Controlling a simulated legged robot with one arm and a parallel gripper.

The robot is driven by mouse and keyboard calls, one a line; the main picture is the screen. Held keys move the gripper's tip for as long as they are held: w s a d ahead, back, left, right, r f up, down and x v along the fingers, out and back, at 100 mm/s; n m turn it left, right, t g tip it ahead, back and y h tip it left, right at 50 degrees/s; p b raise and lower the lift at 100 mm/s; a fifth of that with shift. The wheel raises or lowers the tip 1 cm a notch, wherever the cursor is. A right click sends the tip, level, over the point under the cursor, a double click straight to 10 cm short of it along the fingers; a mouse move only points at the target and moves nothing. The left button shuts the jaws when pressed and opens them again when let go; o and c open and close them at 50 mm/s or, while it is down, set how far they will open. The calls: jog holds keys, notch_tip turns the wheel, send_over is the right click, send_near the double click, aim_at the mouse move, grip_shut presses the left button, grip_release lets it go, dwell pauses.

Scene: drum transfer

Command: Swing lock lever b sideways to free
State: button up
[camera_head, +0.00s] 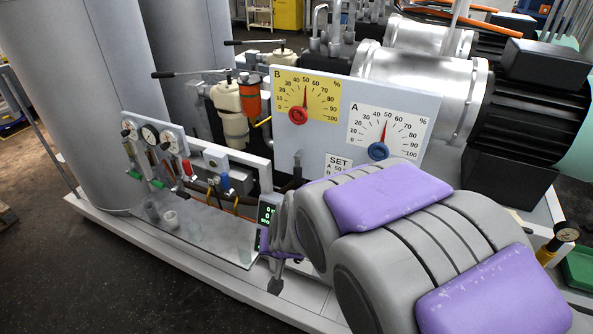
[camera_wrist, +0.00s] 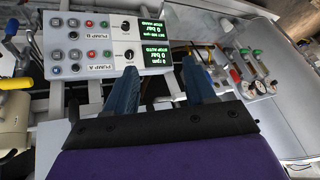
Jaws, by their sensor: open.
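The B dial (camera_head: 305,93) is a yellow face with a red knob (camera_head: 298,115), its pointer near 50. A small yellow lever (camera_head: 263,122) sticks out at the left edge of its panel; no label shows whether it is lock lever b. The A dial (camera_head: 385,131) is white with a blue knob (camera_head: 378,151), also near 50. In the wrist view a yellow handle (camera_wrist: 14,84) and a blue handle (camera_wrist: 11,46) show at the left edge. My gripper (camera_wrist: 160,86) is open and empty, its two blue fingers over the pump control box (camera_wrist: 92,42). In the head view my arm partly hides it.
A gauge panel (camera_head: 155,140) with green, red and blue valves stands left of my arm. A tray (camera_head: 205,235) with small cups lies below it. Large grey tanks (camera_head: 75,100) stand at the left. A motor (camera_head: 520,120) fills the right.

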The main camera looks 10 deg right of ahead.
jog(key=w+f+m+t+h, duration=0.2)
jog(key=w+f+t, duration=0.2)
jog(key=w, duration=0.6)
jog(key=t+h+b, duration=0.2)
jog(key=t+h, duration=0.5)
send_near(296, 173)
jog(key=shift+m, duration=0.4)
jog(key=b+x, duration=0.2)
jog(key=x, duration=0.8)
jog(key=shift+w+d, duration=0.25)
jog(key=shift+w, duration=0.1)
jog(key=shift+w+d+r, duration=0.1)
jog(key=shift+w+r, duration=0.05)
jog(key=shift+w, duration=0.2)
grip_shut()
